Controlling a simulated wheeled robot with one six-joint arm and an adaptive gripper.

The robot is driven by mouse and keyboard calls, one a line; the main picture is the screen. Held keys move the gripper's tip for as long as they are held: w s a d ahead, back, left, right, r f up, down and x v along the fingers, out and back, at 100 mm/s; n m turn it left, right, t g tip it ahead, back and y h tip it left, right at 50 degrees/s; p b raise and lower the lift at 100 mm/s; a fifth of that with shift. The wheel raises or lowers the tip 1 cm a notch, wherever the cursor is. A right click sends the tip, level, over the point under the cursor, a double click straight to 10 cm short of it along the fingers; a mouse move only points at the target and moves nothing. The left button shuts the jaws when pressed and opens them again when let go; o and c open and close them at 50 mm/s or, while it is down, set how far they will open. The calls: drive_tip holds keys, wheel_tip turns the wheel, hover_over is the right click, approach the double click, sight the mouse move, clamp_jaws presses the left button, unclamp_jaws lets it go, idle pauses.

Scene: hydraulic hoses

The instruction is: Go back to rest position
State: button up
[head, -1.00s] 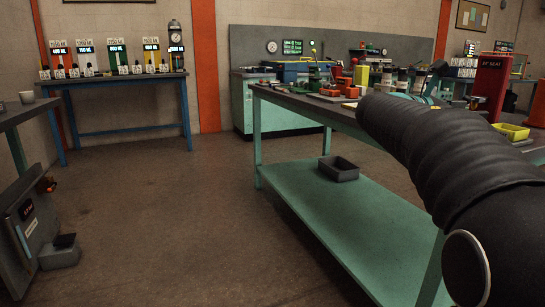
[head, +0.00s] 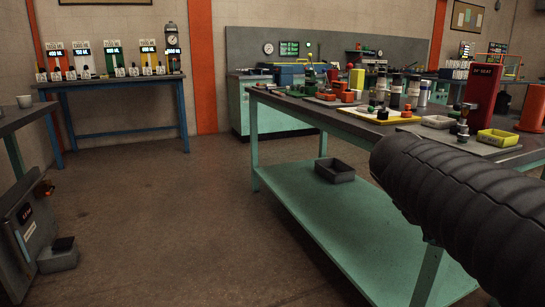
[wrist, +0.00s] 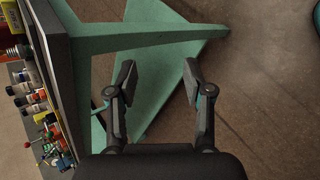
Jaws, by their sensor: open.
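My gripper (wrist: 158,80) is open and empty in the wrist view. Its two dark fingers stand well apart, with the green lower shelf and brown floor behind them. The green-framed workbench (head: 264,139) stands to the left of the fingers in the wrist view, and its top lies outside the jaws. In the head view my black-sleeved arm reaches in from the lower right, in front of the bench. The gripper itself does not show there.
Hose fittings, bottles, a red stand (head: 482,95) and a yellow bin (head: 497,138) sit on the bench. A dark bin (head: 334,170) lies on its lower shelf. A blue-framed table (head: 110,84) stands at the back left. The floor (head: 165,215) between is clear.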

drive_tip(key=s+a+f+m+t+y+p, duration=0.1)
drive_tip(key=s+a+f+m+y, duration=0.7)
drive_tip(key=s+a+f, duration=0.4)
drive_tip(key=shift+s+a+m+p, duration=0.35)
drive_tip(key=shift+s+a+m, duration=0.35)
drive_tip(key=shift+a, duration=0.65)
